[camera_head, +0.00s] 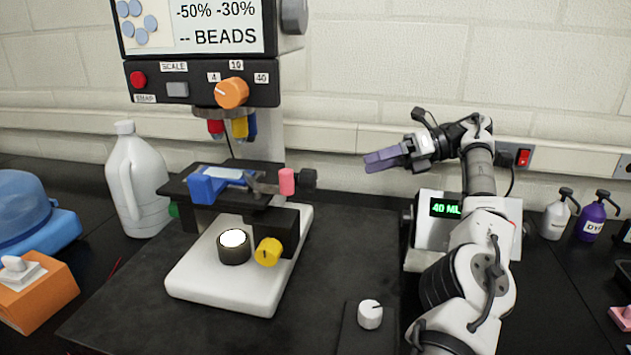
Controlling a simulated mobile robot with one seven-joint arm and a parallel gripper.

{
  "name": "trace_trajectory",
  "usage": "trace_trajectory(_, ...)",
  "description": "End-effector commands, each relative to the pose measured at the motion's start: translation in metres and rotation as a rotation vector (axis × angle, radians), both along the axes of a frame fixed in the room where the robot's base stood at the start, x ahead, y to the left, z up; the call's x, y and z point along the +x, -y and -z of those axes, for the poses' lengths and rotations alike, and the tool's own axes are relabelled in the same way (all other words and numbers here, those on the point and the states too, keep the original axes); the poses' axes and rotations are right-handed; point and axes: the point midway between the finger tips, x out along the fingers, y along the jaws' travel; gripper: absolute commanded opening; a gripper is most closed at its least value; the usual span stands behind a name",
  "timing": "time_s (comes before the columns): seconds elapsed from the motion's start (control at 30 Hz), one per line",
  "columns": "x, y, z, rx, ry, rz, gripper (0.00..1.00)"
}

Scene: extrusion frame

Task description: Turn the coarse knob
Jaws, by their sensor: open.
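A microscope with a white base (205,285) stands on the dark mat. No knob carries a readable "coarse" label, so I cannot tell which is the coarse one. A yellow knob (268,251) sits low on the black block at the right of the base. A pink knob (287,181) sits at the right of the stage, with a black knob (308,179) beside it. An orange knob (232,92) is on the head panel, below the screen. My gripper (372,161), with purple fingers, is open and empty in the air, right of the stage and touching no knob.
A white jug (136,182) stands left of the microscope. A white knob (370,314) is on a dark plate at the front. A box with a "40 ML" display (437,209) stands behind my arm. Pump bottles (590,217) are at right. The mat right of the base is clear.

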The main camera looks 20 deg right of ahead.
Motion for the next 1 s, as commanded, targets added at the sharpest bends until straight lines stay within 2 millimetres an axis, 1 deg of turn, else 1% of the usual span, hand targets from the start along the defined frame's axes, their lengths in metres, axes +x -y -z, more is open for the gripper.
trace_trajectory(0.43,0.0,0.0,0.0,-0.003,0.004,0.0,0.66)
trace_trajectory(0.57,-0.001,0.001,0.0,-0.036,0.048,0.001,0.66)
trace_trajectory(0.77,-0.006,-0.003,0.002,-0.176,0.25,0.001,0.66)
trace_trajectory(1.0,-0.02,-0.018,-0.006,-0.361,0.53,0.0,0.66)
